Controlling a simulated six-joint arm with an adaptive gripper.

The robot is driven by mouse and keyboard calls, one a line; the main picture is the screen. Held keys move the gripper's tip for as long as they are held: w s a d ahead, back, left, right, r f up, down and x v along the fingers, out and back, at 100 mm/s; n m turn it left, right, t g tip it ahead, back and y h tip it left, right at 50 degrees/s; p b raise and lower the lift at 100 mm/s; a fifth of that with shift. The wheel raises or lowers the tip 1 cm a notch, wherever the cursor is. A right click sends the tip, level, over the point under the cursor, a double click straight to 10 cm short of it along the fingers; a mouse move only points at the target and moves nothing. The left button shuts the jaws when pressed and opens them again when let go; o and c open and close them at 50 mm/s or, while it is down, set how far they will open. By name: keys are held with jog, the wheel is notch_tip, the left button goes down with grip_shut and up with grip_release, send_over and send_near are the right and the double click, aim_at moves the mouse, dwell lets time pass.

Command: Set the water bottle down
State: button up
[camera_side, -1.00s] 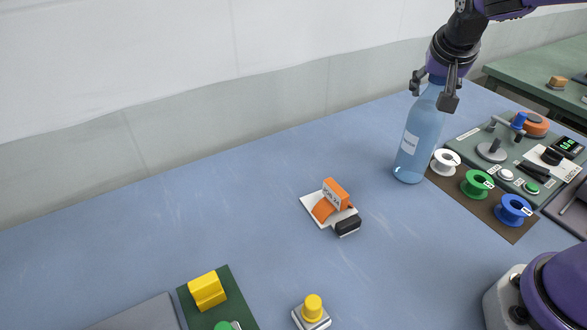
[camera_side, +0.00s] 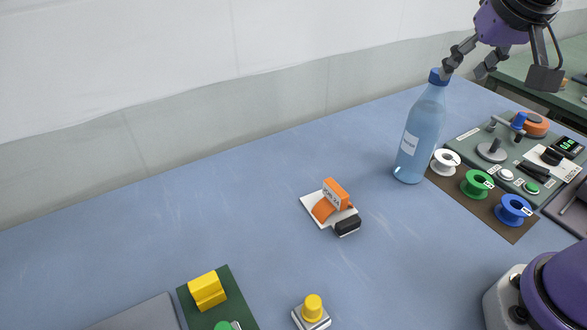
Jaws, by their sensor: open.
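The water bottle (camera_side: 423,135) is clear blue with a white label and a dark blue cap. It stands upright on the blue table (camera_side: 250,215), beside the white spool. My gripper (camera_side: 497,72) is open and empty, above and to the right of the bottle's cap. One finger shows close to the cap in the picture; I cannot tell whether it touches. Nothing hides the bottle's body.
White (camera_side: 445,162), green (camera_side: 476,183) and blue (camera_side: 513,209) spools stand on a brown mat right of the bottle. A grey-green control panel (camera_side: 470,143) lies behind them. An orange-and-black item (camera_side: 331,203) lies mid-table.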

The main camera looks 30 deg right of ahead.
jog(key=s+a+f+n+y, duration=0.3)
jog(key=s+a+f+n, duration=0.2)
jog(key=s+f, duration=0.1)
jog(key=shift+s+f, duration=0.25)
jog(key=shift+f, duration=0.05)
dwell(0.8)
